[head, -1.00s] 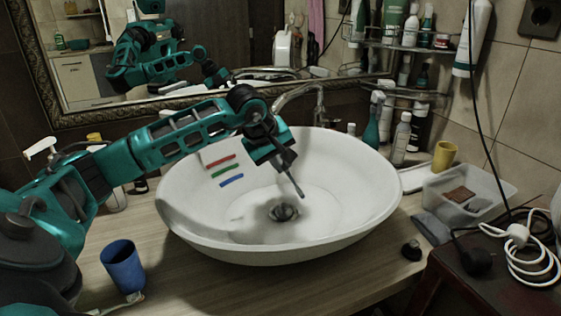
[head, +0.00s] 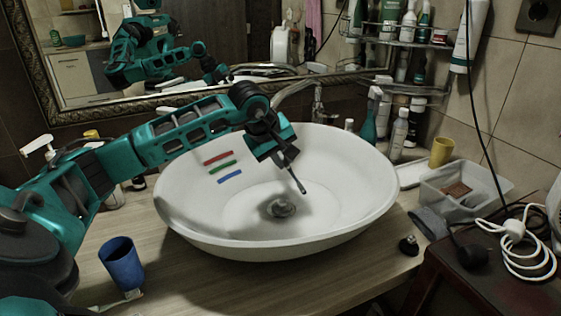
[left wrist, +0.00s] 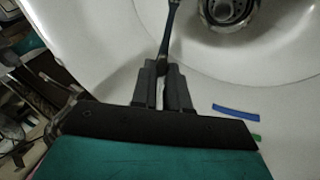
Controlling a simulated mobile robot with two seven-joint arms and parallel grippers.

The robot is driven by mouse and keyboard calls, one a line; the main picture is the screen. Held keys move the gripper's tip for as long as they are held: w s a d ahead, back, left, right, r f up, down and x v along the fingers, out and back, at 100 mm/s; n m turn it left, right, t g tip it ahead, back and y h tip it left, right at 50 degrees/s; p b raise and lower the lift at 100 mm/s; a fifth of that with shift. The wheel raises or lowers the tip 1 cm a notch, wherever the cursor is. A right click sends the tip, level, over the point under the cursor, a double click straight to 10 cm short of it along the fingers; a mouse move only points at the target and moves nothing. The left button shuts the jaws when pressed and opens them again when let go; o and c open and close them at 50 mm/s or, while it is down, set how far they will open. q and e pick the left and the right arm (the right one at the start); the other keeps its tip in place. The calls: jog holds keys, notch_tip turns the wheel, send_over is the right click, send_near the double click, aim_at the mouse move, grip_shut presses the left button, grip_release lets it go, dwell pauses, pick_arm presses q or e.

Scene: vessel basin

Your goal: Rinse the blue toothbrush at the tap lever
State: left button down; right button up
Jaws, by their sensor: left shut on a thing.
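My left gripper (head: 285,160) is over the white basin (head: 345,220), shut on a thin, dark bluish stick. I take this for the blue toothbrush (left wrist: 168,35). In the left wrist view the fingers (left wrist: 163,85) close around it, and it points away towards the drain. In the head view it slants down above the drain (head: 281,208), apart from the basin wall. Its bristles cannot be made out. The metal tap (head: 297,88) stands behind the basin, with its lever (head: 318,92) at the right end. No water shows. My right gripper is not in view.
Red, green and blue strips (head: 229,177) mark the basin's left wall. A blue cup (head: 122,263) stands front left on the counter. Bottles (head: 399,130), a yellow cup (head: 441,152) and a clear plastic box (head: 465,186) stand at the right. A mirror (head: 180,60) hangs behind.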

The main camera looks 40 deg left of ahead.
pick_arm(q)
jog(key=shift+s+a, duration=0.3)
jog(key=shift+a, duration=0.05)
jog(key=shift+w+d, duration=0.1)
jog(key=shift+w+d, duration=0.3)
jog(key=shift+d, duration=0.1)
jog(key=s+d+b, duration=0.1)
jog(key=s+d, duration=0.4)
jog(key=s, duration=0.1)
dwell(0.9)
jog(key=shift+d, duration=0.1)
dwell(1.0)
